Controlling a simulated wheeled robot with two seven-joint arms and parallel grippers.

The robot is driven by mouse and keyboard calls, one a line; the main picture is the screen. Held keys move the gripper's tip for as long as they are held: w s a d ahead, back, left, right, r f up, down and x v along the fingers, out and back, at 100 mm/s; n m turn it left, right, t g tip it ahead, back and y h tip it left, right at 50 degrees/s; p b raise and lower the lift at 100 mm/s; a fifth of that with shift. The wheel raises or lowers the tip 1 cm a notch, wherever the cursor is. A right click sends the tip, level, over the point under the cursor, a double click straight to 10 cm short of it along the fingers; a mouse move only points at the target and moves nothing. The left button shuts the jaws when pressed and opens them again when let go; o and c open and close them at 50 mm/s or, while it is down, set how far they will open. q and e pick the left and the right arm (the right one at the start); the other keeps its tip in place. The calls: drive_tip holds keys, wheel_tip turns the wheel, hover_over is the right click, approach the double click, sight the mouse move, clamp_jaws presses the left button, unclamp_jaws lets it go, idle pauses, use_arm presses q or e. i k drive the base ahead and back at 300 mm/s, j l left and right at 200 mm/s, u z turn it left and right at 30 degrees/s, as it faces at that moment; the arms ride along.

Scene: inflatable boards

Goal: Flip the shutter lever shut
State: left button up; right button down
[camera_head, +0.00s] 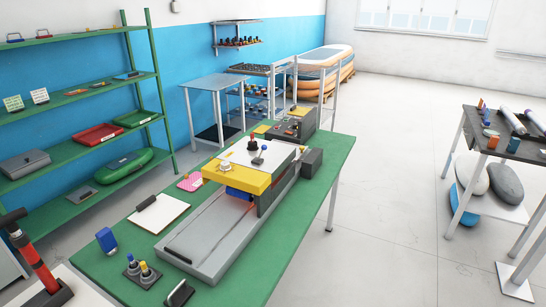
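A machine stands on the green table, with a white top, a yellow front (228,175) and a long grey bed (205,240) running toward me. A small lever with a dark ball knob (263,148) rises from the white top, tilted slightly right. Left of it is a dark-and-red upright knob (252,143), and a pale round fitting (225,165) sits on the yellow part. I cannot tell which one is the shutter lever or whether the shutter is open. A blue part (238,194) shows under the yellow front. Neither of my grippers is in view.
The green table (120,265) also holds a clipboard (158,212), a blue block (106,240) and a small box with two knobs (141,270). A dark control box (290,124) stands behind the machine. Green shelves (85,90) stand left. Floor right of the table is clear.

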sight(264, 148)
drive_tip(key=u, duration=0.5)
drive_tip(key=i+l+u, duration=0.2)
drive_tip(key=l+u, duration=0.2)
drive_tip(key=l, duration=0.25)
drive_tip(key=i+l+u, duration=0.2)
drive_tip(key=l, duration=0.15)
drive_tip(key=l+u, duration=0.2)
drive_tip(key=l, duration=0.15)
drive_tip(key=i+l, duration=0.1)
drive_tip(key=l, duration=0.4)
drive_tip(key=i+l, duration=0.1)
drive_tip(key=l, duration=0.4)
